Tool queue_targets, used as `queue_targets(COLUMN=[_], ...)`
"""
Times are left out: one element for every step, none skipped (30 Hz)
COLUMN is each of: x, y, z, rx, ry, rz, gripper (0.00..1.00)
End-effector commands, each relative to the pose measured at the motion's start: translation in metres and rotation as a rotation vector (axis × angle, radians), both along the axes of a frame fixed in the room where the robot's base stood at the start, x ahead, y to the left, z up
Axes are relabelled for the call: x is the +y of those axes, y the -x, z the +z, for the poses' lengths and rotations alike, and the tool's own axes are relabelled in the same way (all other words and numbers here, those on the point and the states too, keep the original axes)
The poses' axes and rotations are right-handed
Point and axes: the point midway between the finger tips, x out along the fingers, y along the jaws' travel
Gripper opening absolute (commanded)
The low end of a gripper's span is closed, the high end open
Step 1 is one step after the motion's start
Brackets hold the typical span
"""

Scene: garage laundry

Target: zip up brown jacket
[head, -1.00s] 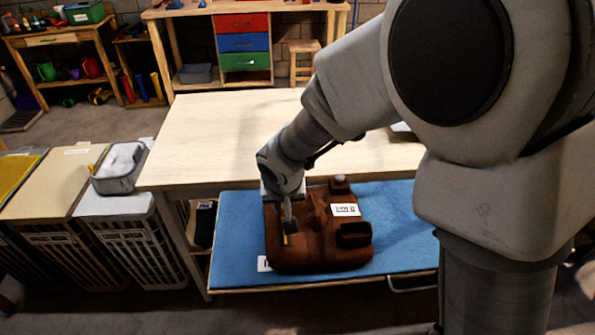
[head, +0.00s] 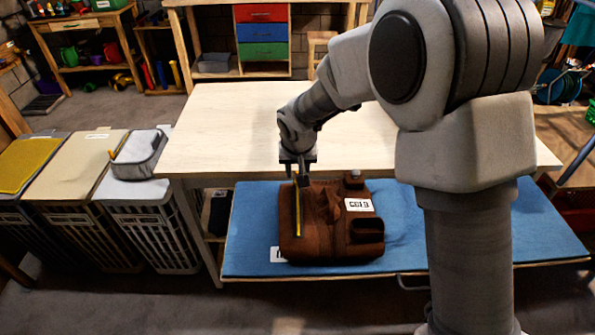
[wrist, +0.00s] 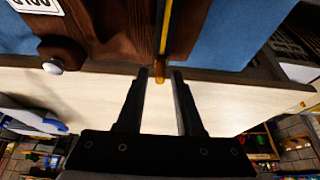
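The brown jacket (head: 335,245) lies flat on the blue mat (head: 455,230). A yellow zip strip (head: 298,215) runs along its left part, from near the front edge up to the edge by the table. My gripper (head: 302,182) is above the strip's table-side end. In the wrist view the fingers (wrist: 159,76) are apart and point down at the jacket's edge. A small orange-yellow pull tab (wrist: 159,70) shows between the fingertips, with a visible gap on both sides. The yellow strip (wrist: 164,30) leads away from it.
The pale wooden table (head: 230,125) stands directly behind the mat. A grey basket (head: 140,155) sits on the laundry hampers (head: 150,225) at the left. The mat is clear to the jacket's right.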

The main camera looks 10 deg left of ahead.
Motion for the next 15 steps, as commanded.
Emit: queue_targets(x=[0.0,0.0,0.0,0.0,0.0,0.0,0.0,0.0,0.0,0.0,0.0,0.0,-0.001,-0.001,-0.001], y=[0.0,0.0,0.0,0.0,0.001,0.001,0.001,0.001,0.001,0.001,0.001,0.002,0.003,0.004,0.006], z=[0.0,0.0,0.0,0.0,0.0,0.0,-0.001,-0.001,0.0,0.0,0.001,0.004,0.006,0.009,0.015], rx=[0.001,0.001,0.001,0.001,0.002,0.002,0.002,0.002,0.002,0.002,0.002,0.001,0.001,0.001,0.0], ry=[0.0,0.0,0.0,0.0,0.0,0.001,0.001,0.001,0.001,0.001,0.0,0.0,0.0,0.0,-0.001], rz=[0.0,0.0,0.0,0.0,0.0,0.0,0.0,0.0,0.0,-0.001,-0.001,-0.001,-0.001,-0.001,-0.002], gripper=[0.45,0.45,0.45,0.45,0.45,0.45,0.45,0.45,0.45,0.45,0.45,0.45,0.45,0.45,0.45])
